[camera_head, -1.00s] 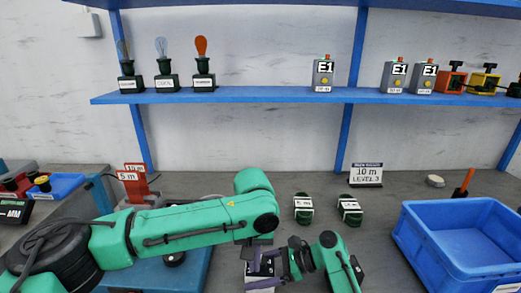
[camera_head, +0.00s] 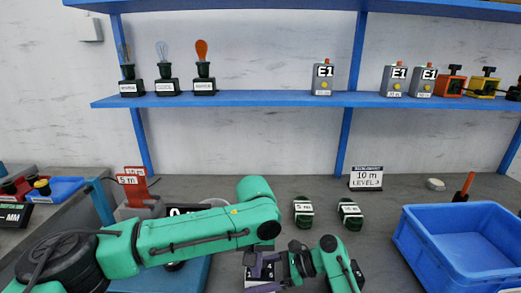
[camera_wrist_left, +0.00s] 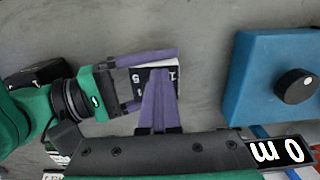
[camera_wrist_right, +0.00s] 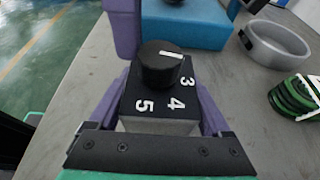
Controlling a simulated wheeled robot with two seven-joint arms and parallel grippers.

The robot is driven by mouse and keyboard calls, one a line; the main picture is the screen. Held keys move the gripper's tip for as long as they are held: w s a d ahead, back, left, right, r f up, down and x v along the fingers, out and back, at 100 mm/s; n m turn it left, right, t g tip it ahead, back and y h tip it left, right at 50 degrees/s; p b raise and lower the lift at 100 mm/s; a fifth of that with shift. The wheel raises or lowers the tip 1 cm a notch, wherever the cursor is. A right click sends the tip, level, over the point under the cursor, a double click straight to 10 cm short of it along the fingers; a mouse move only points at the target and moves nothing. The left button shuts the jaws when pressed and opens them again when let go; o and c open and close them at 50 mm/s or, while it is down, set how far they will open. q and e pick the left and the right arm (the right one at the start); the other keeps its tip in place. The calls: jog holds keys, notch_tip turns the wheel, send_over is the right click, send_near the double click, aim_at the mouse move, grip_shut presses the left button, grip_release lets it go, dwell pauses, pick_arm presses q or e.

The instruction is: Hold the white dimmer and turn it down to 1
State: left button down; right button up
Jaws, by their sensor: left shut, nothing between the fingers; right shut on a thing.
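The white dimmer (camera_head: 266,272) has a black top plate with white numerals and a round black knob (camera_wrist_right: 160,64) with a white pointer line. My right gripper (camera_wrist_right: 160,105) is shut around the dimmer's body. In the right wrist view, 3, 4 and 5 are readable and the pointer aims to the right, away from 4 and 5; the 1 is not visible there. My left gripper (camera_wrist_left: 158,75) is shut and empty at the dimmer. Its purple fingers hide the knob in the left wrist view and stand beside it in the right wrist view; contact is unclear.
A blue block (camera_wrist_left: 245,80) with a black knob stands near the dimmer, by a black display (camera_wrist_left: 280,151). Two green-black coils (camera_head: 303,212) lie behind. A blue crate (camera_head: 425,243) is at right. Shelf items stand above.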

pick_arm(q)
jog(key=shift+d, duration=0.55)
pick_arm(e)
jog(key=shift+s, duration=0.1)
pick_arm(q)
jog(key=shift+d, duration=0.35)
pick_arm(e)
jog(key=shift+a, duration=0.1)
pick_arm(q)
jog(key=shift+w, duration=0.15)
jog(key=shift+d, duration=0.1)
jog(key=shift+s+d, duration=0.15)
jog(key=shift+s, duration=0.25)
notch_tip(320, 180, up, 6)
